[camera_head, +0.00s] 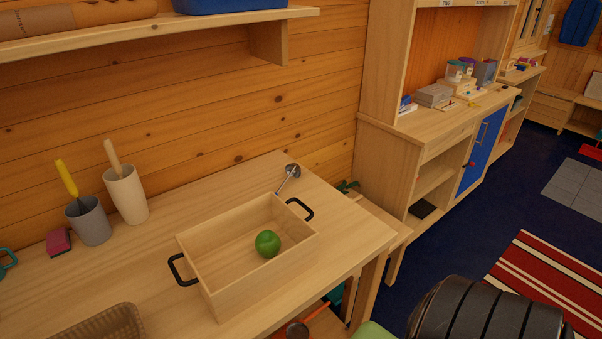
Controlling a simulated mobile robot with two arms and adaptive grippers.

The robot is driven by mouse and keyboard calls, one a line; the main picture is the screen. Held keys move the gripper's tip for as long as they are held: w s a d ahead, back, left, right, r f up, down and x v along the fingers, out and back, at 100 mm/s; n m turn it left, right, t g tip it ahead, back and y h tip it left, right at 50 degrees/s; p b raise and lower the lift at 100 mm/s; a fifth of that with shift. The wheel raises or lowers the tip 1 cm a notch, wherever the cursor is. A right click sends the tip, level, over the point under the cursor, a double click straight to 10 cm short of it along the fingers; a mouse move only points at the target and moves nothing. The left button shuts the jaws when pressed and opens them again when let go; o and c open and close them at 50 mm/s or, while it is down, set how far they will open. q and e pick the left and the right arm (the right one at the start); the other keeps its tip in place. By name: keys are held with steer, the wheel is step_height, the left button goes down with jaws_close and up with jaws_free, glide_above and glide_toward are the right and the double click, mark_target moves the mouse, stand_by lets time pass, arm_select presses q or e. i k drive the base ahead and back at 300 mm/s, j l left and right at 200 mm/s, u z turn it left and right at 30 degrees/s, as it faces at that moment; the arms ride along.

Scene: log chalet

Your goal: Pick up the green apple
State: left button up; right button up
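The green apple (267,243) lies inside an open wooden box (205,264) with black handles, near the box's right end. The box stands on a light wooden table (165,262). The apple is seen from above, and nothing covers it. Neither of my grippers shows in the head view.
A grey cup (89,222), a beige cup (127,196) and a pink sponge (58,242) stand left of the box. A ladle (288,178) lies behind it; a woven basket (100,326) is at the front left. A shelf (150,28) overhangs the back. A cabinet (400,165) stands right.

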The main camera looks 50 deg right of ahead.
mark_target(267, 243)
steer(key=z, duration=1.2)
steer(key=k+j+z, duration=0.25)
steer(key=j+z, duration=0.25)
steer(key=k+j+z, duration=0.25)
steer(key=z, duration=0.2)
steer(key=k+j+z, duration=0.25)
steer(key=z, duration=0.25)
steer(key=k, duration=0.1)
